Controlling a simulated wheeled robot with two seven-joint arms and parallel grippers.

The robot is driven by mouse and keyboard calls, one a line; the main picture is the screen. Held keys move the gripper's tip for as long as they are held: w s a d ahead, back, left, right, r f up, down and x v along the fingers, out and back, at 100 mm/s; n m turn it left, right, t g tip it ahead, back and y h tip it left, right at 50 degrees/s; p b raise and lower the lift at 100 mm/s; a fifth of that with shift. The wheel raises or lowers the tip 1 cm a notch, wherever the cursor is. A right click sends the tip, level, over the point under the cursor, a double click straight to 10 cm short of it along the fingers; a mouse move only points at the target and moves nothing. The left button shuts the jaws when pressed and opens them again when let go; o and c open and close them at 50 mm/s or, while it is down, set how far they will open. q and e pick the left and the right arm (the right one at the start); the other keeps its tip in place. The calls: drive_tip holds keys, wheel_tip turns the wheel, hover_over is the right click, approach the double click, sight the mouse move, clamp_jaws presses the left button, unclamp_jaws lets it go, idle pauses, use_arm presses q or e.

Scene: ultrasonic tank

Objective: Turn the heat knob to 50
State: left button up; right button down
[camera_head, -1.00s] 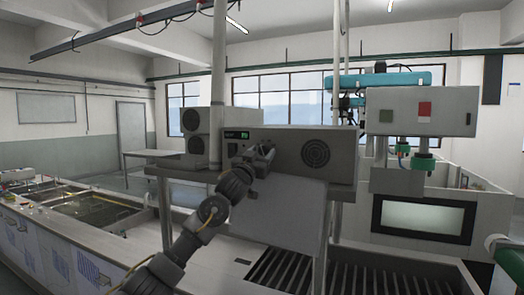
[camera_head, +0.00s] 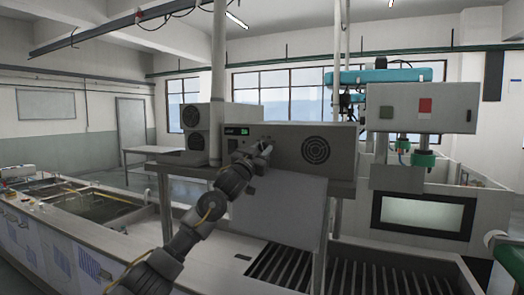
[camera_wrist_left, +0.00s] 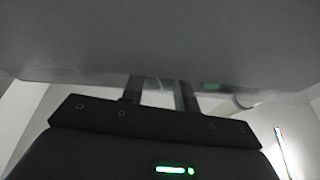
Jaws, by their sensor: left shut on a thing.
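The display's digits are too small to read. My left gripper (camera_head: 264,149) is at the front of the box, just right of and below the display. It is shut on what appears to be the heat knob, which the fingers hide in the head view. In the left wrist view the two dark fingers (camera_wrist_left: 160,93) reach to the grey panel (camera_wrist_left: 160,40), with a small pale piece between them. My right gripper is not in view.
A round vent grille (camera_head: 316,150) is on the box, right of my gripper. A pale panel (camera_head: 285,212) hangs below the box, above a slatted grate (camera_head: 280,268). A grey cabinet with a red square (camera_head: 424,106) stands at the right. Open tanks (camera_head: 90,207) lie at the left.

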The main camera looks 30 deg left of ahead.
use_arm(q)
drive_tip(key=m+h, duration=0.1)
drive_tip(key=m, duration=0.1)
drive_tip(key=m+h+p, duration=0.1)
drive_tip(key=m, duration=0.2)
drive_tip(key=shift+a+r+g+h, duration=0.15)
drive_tip(key=shift+a+g+h, duration=0.05)
drive_tip(key=shift+g+h, duration=0.1)
drive_tip(key=shift+m+g+h+p, duration=0.6)
drive_tip(key=shift+m+h, duration=0.3)
drive_tip(key=shift+m, duration=1.5)
drive_tip(key=o, duration=1)
drive_tip(key=shift+c, duration=0.2)
